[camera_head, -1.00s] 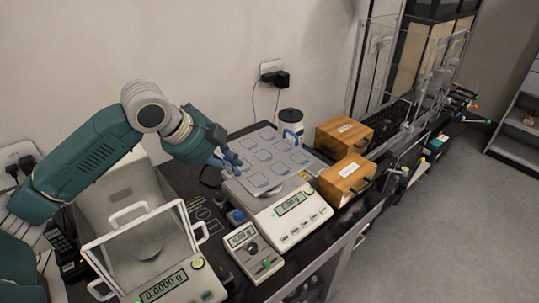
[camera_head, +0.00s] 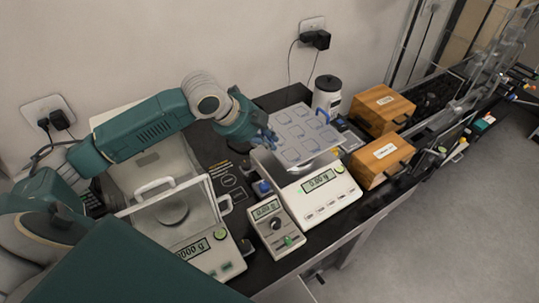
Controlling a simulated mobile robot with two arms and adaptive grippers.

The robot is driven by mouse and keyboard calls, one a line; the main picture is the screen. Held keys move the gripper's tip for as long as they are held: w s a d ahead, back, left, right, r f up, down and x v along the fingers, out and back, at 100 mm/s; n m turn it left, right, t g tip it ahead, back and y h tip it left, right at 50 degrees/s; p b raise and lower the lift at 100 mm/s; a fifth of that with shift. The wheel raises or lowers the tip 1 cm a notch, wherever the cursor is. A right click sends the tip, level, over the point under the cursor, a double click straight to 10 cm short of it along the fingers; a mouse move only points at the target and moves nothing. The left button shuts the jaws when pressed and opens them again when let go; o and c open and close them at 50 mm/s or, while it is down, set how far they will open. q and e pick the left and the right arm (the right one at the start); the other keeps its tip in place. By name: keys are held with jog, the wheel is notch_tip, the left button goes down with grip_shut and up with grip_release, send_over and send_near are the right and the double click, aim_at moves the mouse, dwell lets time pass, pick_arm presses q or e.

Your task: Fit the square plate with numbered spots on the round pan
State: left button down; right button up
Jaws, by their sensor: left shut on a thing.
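The square plate (camera_head: 292,143) is light grey with several blue-outlined square spots; any numbers are too small to read. It is over the top of a white scale (camera_head: 331,199) whose display reads about 0.00 g. My left gripper (camera_head: 268,138) is shut on the plate's left edge. The plate hides the scale's round pan, and I cannot tell whether the plate touches it. My right gripper is not in view.
A balance with a clear shield (camera_head: 208,190) and a small round pan (camera_head: 173,211) stands at the left. A small grey meter (camera_head: 276,228) is in front of the scale.

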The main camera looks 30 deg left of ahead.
pick_arm(q)
jog(key=shift+w+f+p, duration=0.15)
jog(key=shift+f+p, duration=0.4)
jog(key=shift+f, duration=2.9)
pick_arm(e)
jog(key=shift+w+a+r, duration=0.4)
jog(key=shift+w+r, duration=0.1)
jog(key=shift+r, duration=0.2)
pick_arm(q)
jog(key=c, duration=2.1)
grip_release()
jog(key=shift+f, duration=0.25)
jog(key=shift+o, duration=1.4)
jog(key=shift+s, duration=0.2)
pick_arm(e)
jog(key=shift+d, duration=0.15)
